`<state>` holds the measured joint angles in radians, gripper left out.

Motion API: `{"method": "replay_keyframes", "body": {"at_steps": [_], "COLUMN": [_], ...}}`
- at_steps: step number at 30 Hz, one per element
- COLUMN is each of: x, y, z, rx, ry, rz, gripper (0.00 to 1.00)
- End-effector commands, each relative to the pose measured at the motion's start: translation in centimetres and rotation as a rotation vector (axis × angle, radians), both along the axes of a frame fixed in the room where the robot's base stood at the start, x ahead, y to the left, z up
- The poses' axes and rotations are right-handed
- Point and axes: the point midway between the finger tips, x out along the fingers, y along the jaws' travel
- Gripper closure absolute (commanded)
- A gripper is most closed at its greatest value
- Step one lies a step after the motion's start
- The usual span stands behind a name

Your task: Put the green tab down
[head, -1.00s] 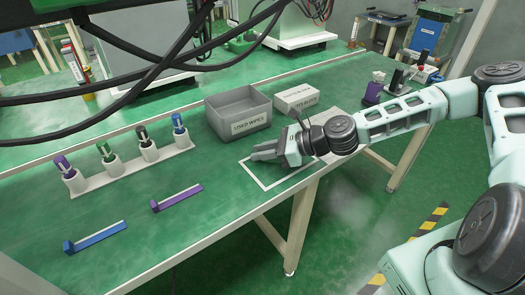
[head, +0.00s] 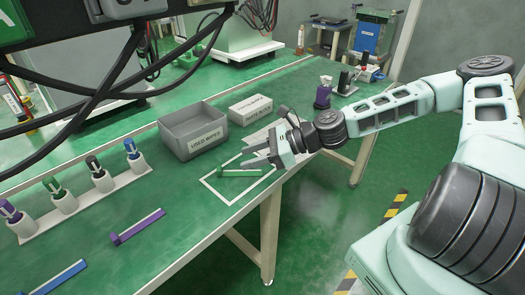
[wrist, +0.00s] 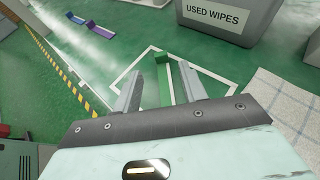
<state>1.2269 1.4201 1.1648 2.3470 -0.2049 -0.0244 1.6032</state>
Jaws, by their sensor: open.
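The green tab (head: 238,173) lies on the green bench top inside a white outlined square (head: 222,197). In the wrist view the green tab (wrist: 181,96) shows between the fingers, with the white outline around it. My gripper (head: 250,160) is open, just above and beside the tab in the head view. In the wrist view its two fingers (wrist: 160,72) stand apart on either side of the tab. I cannot tell whether a finger still touches it.
A grey "USED WIPES" bin (head: 193,132) and a white box (head: 250,109) stand behind the square. A purple tab (head: 138,227) and a blue tab (head: 55,280) lie to the left. A white rack (head: 92,200) holds several capped tubes. A pale cloth (wrist: 270,105) lies right of the square.

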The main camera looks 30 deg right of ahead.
Motion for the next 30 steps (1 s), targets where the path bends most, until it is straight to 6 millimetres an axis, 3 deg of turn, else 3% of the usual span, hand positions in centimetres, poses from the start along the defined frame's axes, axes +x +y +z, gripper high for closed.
{"method": "replay_keyframes", "body": {"at_steps": [6, 11, 14, 18, 21, 26, 30], "x": [-1.1, -2.2, -4.1, -8.3, -10.8, -14.0, -16.3], "y": [-2.3, -1.7, 0.5, 3.5, 4.5, 5.3, 5.7], "z": [1.1, 0.8, -0.3, -2.1, -2.7, -2.5, -0.9], "rx": [0.0, -0.042, -0.143, -0.345, -0.468, -0.636, -0.774], "ry": [-0.001, -0.008, -0.032, -0.108, -0.175, -0.301, -0.448], "rz": [-0.002, 0.061, 0.208, 0.53, 0.75, 1.081, 1.387], "gripper": [0.58, 0.58, 0.58, 0.58, 0.58, 0.58, 0.58]}}
